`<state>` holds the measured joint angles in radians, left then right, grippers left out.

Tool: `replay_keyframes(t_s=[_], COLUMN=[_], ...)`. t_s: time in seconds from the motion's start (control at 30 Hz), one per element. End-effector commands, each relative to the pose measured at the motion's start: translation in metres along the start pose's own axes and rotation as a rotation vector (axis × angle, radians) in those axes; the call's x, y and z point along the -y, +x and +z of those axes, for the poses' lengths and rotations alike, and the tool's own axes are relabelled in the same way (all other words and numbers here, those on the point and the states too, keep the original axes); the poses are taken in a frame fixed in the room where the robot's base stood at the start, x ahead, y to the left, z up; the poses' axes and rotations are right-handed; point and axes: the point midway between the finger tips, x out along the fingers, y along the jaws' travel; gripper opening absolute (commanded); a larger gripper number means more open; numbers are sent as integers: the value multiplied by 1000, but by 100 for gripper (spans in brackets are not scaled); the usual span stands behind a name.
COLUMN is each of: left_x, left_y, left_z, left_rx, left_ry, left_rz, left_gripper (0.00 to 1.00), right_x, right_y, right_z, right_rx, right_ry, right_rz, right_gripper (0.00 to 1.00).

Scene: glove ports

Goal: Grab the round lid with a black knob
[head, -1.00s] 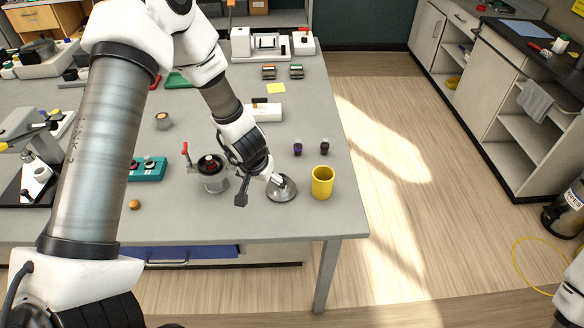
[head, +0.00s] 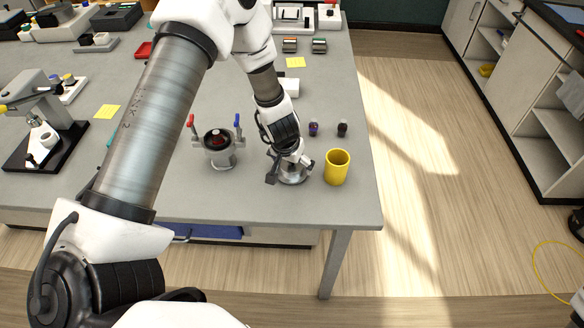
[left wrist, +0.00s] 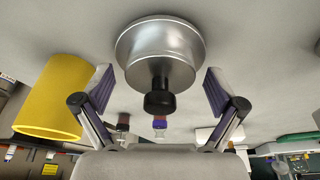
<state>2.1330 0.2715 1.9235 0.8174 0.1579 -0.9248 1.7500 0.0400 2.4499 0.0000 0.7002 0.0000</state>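The round lid (head: 293,177) is silver metal and sits on the grey table near its front right corner. In the left wrist view the lid (left wrist: 160,52) shows its black knob (left wrist: 160,103) pointing toward the camera. My left gripper (left wrist: 159,88) is open, with one finger on each side of the knob and gaps on both sides. In the head view the left gripper (head: 290,170) is right at the lid and covers part of it, including the knob. My right gripper is not in view.
A yellow cup (head: 337,168) stands close to the right of the lid. Two small dark vials (head: 314,128) (head: 342,128) stand behind. The table's front edge is near.

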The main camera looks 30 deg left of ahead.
Motion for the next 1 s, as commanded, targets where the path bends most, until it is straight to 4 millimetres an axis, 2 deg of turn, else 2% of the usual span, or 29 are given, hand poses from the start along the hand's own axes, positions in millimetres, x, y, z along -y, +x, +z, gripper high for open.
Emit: replay_keyframes(t_s=[0.03, 0.1, 0.17, 0.33, 0.37, 0.57, 0.87, 0.93, 1.0], left_x=[0, 0, 0, 0, 0, 0, 0, -3, -8], left_y=[0, 0, 0, 0, 0, -4, -38, -31, -33], left_z=[0, 0, 0, 0, 0, 0, -12, -1, 12], left_rx=[0, 0, 0, 0, 1, 2, 0, 1, 0], left_ry=[0, 0, 0, 0, 0, -1, -2, 1, 2], left_rz=[0, 0, 0, 0, 0, 0, 0, 1, 1], left_gripper=[72, 47, 27, 27, 21, 21, 21, 21, 21], right_x=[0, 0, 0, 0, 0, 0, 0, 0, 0], right_y=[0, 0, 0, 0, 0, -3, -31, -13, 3], right_z=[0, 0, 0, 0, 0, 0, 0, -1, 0], right_rx=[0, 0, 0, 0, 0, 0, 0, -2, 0], right_ry=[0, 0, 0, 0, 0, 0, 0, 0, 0], right_rz=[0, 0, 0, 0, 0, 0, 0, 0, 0], right_gripper=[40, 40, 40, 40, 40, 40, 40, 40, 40])
